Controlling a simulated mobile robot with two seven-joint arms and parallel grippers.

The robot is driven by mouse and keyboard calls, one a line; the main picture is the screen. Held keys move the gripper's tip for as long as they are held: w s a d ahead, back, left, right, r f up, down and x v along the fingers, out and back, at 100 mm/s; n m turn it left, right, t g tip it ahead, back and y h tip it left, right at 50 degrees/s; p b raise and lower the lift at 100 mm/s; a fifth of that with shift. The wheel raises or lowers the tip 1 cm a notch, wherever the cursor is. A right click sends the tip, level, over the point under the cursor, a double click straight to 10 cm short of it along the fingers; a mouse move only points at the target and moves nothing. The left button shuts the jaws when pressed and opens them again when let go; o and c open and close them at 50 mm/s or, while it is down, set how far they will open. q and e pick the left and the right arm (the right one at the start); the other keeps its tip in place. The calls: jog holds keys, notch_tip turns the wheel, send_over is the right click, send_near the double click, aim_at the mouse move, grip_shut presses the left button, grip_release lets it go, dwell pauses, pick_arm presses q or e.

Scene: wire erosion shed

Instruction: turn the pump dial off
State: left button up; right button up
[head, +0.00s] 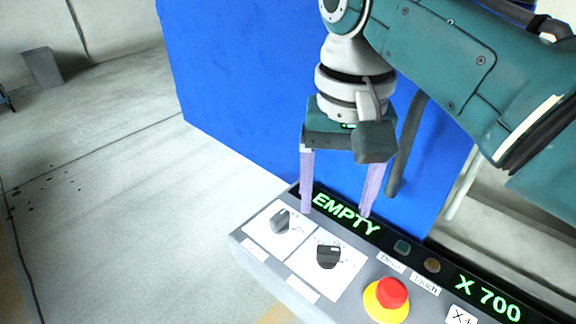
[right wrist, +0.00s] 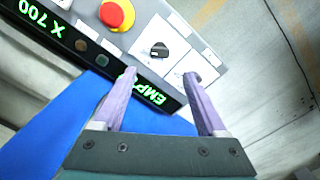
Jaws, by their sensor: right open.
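Two black rotary dials on white plates sit on the grey control panel (head: 255,257). One is the left dial (head: 280,221); the other is the right dial (head: 328,256), which also shows in the right wrist view (right wrist: 160,49). Their labels are too small to read, so I cannot tell which is the pump dial. My right gripper (head: 336,212) is open and empty, its two purple fingers pointing down over the panel's back strip, apart from both dials. In the right wrist view (right wrist: 160,76), one finger covers the area of the left dial. My left gripper is not in view.
A red emergency button (head: 392,293) on a yellow base is right of the dials. A green button (head: 402,247) and an amber button (head: 432,265) sit behind it. Green displays read EMPTY (head: 346,214) and X 700 (head: 487,299). A blue panel (head: 235,90) stands behind. Open floor lies left.

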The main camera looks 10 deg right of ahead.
aim_at(329, 249)
notch_tip(329, 249, down, 9)
jog(key=b, duration=0.3)
jog(key=shift+s+f, duration=0.15)
jog(key=shift+f, duration=0.05)
grip_shut()
dwell(0.4)
